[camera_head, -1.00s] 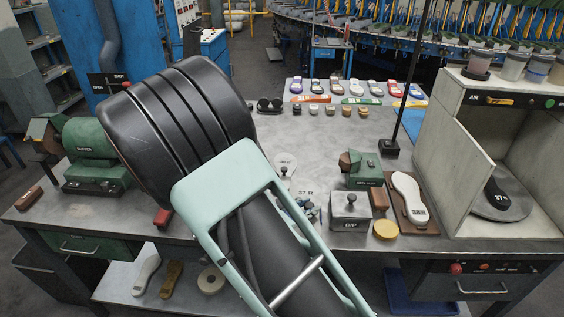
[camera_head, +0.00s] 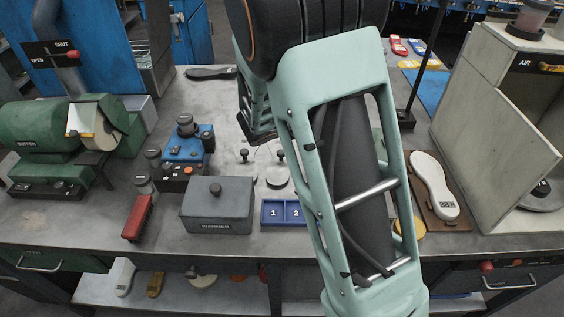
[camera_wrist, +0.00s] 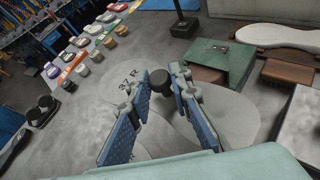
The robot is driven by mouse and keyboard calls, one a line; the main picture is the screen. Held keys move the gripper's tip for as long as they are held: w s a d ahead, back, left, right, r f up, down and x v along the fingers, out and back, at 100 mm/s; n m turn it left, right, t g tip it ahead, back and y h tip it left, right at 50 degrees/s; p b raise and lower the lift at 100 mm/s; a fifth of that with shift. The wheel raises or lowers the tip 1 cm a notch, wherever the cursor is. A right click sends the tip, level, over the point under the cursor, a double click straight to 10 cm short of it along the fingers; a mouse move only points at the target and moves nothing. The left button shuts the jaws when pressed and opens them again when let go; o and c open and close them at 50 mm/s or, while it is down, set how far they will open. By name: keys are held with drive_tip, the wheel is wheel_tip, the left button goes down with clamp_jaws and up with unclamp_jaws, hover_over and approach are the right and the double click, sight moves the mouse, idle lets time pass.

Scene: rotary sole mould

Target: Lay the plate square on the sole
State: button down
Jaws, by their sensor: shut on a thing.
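My gripper (camera_wrist: 172,78), with blue-padded fingers, is shut on a dark round knob (camera_wrist: 187,96) in the wrist view. Pale grey plate-like shapes lie below it, one (camera_wrist: 220,112) to the right and one marked 37 R (camera_wrist: 124,82) to the left. I cannot tell which of them carries the knob, or whether it is raised. In the head view my arm hides the gripper; several small knobbed plates (camera_head: 277,181) show left of the arm. A white sole (camera_head: 433,181) lies on a brown board at the right; it also shows in the wrist view (camera_wrist: 278,37).
A grey lidded box (camera_head: 217,205), blue numbered tray (camera_head: 283,216) and red block (camera_head: 137,217) stand at the front. A green buffer (camera_head: 60,125) is left; a pale cabinet with open door (camera_head: 497,135) is right. A green box (camera_wrist: 216,60) stands near my gripper.

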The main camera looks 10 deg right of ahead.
drive_tip(key=shift+w+d+r, duration=0.15)
drive_tip(key=shift+d+r, duration=0.1)
drive_tip(key=shift+d, duration=0.4)
drive_tip(key=shift+w+d+r, duration=0.1)
drive_tip(key=shift+d+r, duration=0.1)
drive_tip(key=shift+d, duration=0.4)
wheel_tip(320, 180, down, 18)
drive_tip(key=shift+r+b, duration=0.25)
drive_tip(key=shift+b, duration=0.55)
drive_tip(key=shift+f, duration=0.15)
drive_tip(key=c, duration=1.8)
unclamp_jaws()
drive_tip(key=shift+o, duration=0.2)
